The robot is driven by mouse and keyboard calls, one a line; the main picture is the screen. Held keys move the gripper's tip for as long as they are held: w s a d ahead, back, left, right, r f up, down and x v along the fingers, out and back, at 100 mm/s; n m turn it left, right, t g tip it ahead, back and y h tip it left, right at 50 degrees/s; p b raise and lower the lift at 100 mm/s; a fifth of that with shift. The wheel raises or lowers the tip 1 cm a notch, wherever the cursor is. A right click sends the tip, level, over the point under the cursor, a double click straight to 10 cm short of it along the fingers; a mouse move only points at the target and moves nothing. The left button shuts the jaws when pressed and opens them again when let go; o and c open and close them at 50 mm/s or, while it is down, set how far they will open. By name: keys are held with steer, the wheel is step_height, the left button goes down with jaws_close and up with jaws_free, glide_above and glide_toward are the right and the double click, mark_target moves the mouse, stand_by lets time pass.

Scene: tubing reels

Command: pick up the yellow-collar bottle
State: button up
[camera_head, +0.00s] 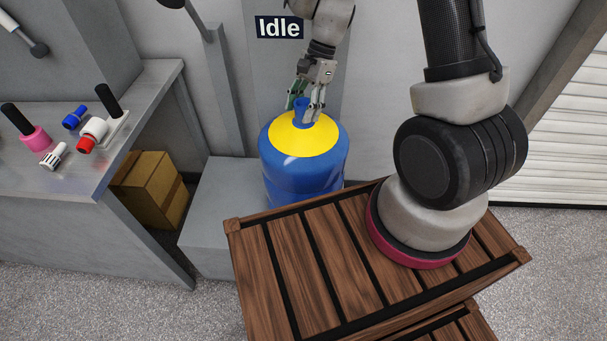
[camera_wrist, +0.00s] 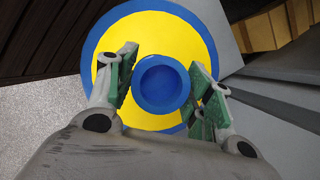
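The yellow-collar bottle (camera_head: 304,139) is a large blue container with a yellow band around its shoulder and a short blue neck. It stands upright on a grey block. In the wrist view I look down on its yellow collar (camera_wrist: 215,45) and round blue neck. My gripper (camera_head: 305,104) is over the top of the bottle, pointing down. The gripper is open and holds nothing.
A slatted wooden crate (camera_head: 285,280) is in front of the bottle. A grey bench (camera_head: 120,160) at left carries several small pink, white, blue and red parts. A cardboard box (camera_head: 150,190) sits under it. A grey wall stands close behind the bottle.

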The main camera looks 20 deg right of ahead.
jaws_close()
steer(key=shift+r, duration=0.15)
